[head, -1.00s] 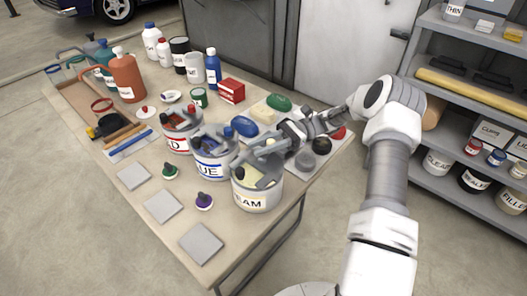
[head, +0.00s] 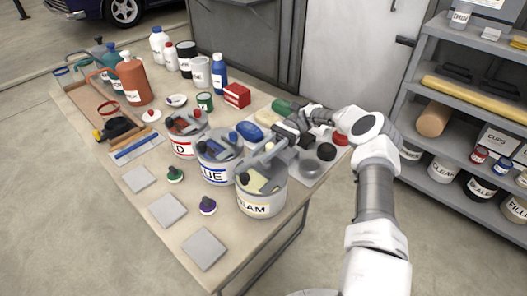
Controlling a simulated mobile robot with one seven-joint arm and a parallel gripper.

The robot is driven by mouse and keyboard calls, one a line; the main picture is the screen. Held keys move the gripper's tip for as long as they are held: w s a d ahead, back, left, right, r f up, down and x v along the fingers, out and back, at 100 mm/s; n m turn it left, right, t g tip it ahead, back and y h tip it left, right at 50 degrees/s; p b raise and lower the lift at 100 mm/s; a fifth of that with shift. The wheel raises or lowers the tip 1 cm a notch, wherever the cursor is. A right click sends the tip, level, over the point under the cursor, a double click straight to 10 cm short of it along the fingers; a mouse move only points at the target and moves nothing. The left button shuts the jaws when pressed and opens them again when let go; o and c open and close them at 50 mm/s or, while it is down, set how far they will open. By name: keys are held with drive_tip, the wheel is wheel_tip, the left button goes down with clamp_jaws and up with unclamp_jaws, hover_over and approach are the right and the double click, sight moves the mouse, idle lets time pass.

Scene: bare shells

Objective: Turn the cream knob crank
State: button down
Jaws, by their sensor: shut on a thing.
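The cream can (head: 262,203), a grey paint can labelled "…AM", stands near the table's front right edge. My gripper (head: 279,142) is over the can's back right rim, shut on the crank's far end. The gripped knob is mostly hidden by the fingers. The blue can (head: 215,172) and red can (head: 183,149) stand to the left with similar tops and black knobs.
Grey square pads (head: 203,250) and green and purple knobbed pieces (head: 207,205) lie in front of the cans. Dark and red round items (head: 326,151) sit right of my gripper. Bottles (head: 133,80) stand at the back. A shelf (head: 440,190) is at the right.

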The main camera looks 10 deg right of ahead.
idle(0.3)
drive_tip(key=c, duration=0.6)
unclamp_jaws()
drive_tip(key=shift+s, duration=0.1)
drive_tip(key=shift+d, duration=0.1)
